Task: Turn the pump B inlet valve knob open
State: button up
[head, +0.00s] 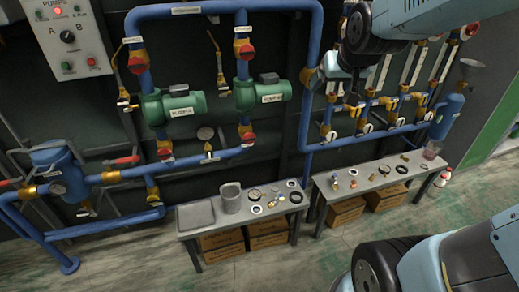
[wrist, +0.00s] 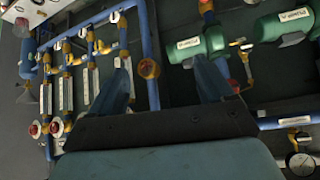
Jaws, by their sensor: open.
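Pump B (head: 262,93) is a green pump on the wall piping, right of the similar pump A (head: 172,106). A red valve knob (head: 247,52) sits on the pipe above pump B and another red knob (head: 248,138) sits below it. I cannot read which is the inlet. In the wrist view, two dark blue fingers of my gripper (wrist: 165,82) are spread apart with nothing between them. A green pump (wrist: 197,46) lies beyond the right finger, which partly covers a red knob there.
A bench (head: 195,216) with small parts stands below the pumps, and a second bench (head: 322,183) stands to its right. Rows of valves and pipes (head: 365,105) fill the wall at right. A control box (head: 68,38) hangs at upper left. The front floor is clear.

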aim_at(251, 139)
jog(key=w+a+f+t+y, duration=0.1)
jog(key=w+a+f+t, duration=0.15)
jog(key=w+f, duration=0.4)
jog(key=w+a+f+n+t, duration=0.1)
jog(key=w+a+f, duration=0.35)
jog(key=w, duration=0.35)
jog(key=w+a+f+t+y, duration=0.1)
jog(key=w+a+f, duration=0.2)
jog(key=w+f, duration=0.35)
jog(key=s+a+f+n+t+y, duration=0.15)
jog(key=a+f, duration=0.25)
jog(key=f, duration=0.7)
jog(key=a+f+t+y, duration=0.1)
jog(key=a+f+t, duration=0.25)
jog(key=f, duration=0.75)
jog(key=shift+a+x, duration=0.2)
jog(key=shift+x, duration=2)
jog(key=shift+a+x, duration=0.2)
jog(key=shift+x, duration=2)
jog(key=shift+s, duration=0.1)
jog(key=c, duration=1)
jog(key=n, duration=0.3)
jog(key=shift+c, duration=0.2)
jog(key=shift+d+r+n, duration=0.1)
jog(key=shift+d+n, duration=0.1)
jog(key=shift+n, duration=0.65)
